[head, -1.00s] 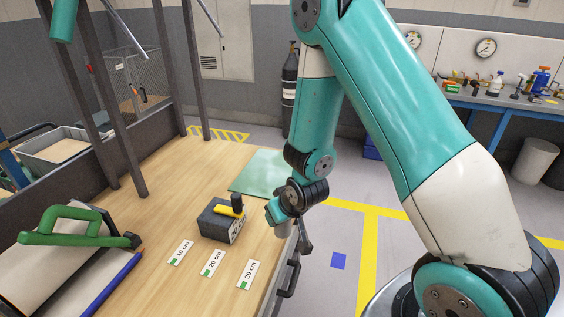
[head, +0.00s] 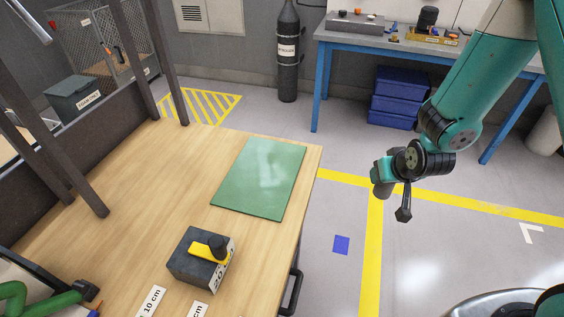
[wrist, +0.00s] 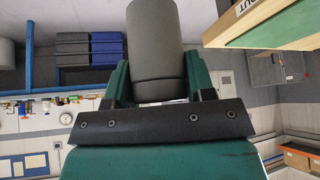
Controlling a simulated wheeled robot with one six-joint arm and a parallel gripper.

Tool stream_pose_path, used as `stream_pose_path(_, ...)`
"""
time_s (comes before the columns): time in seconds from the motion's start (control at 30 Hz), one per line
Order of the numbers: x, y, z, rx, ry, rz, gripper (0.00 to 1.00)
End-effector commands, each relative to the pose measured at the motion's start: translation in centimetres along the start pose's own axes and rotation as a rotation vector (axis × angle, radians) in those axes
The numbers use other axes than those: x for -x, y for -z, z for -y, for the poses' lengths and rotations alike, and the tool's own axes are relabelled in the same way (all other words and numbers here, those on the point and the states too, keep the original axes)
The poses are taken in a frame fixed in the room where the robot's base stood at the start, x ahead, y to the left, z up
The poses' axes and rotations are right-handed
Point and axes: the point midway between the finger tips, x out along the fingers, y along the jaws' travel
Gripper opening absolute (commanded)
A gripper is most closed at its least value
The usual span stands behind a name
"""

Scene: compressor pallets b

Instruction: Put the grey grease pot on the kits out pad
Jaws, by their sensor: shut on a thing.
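My gripper (head: 380,174) is off to the right of the wooden bench, over the grey floor. It is shut on the grey grease pot (wrist: 156,50), a plain grey cylinder between the green fingers in the wrist view. In the head view, a grey part of the pot (head: 383,189) shows below the gripper. The green pad (head: 262,177) lies flat and empty on the bench near its far right corner. In the wrist view, a label ending in "OUT" (wrist: 250,5) is on the wooden edge beside green at the upper right.
A dark block with a yellow-and-black item (head: 203,258) sits on the bench (head: 150,185) in front of the pad. Dark posts rise along the bench's left side. A blue-legged workbench (head: 350,45), blue boxes (head: 393,98) and a black cylinder (head: 288,55) stand behind.

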Motion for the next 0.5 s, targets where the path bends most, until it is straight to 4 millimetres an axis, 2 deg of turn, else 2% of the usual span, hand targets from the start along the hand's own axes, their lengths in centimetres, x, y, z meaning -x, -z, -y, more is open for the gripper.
stream_pose_path(0.17,-3.2,4.2,4.5,0.097,0.063,-0.011,0.24)
stream_pose_path(0.27,-4.5,7.5,8.3,0.188,0.122,-0.013,0.24)
stream_pose_path(0.37,-4.8,10.7,12.4,0.298,0.191,-0.013,0.24)
stream_pose_path(0.5,-3.6,14.7,18.6,0.481,0.308,-0.015,0.24)
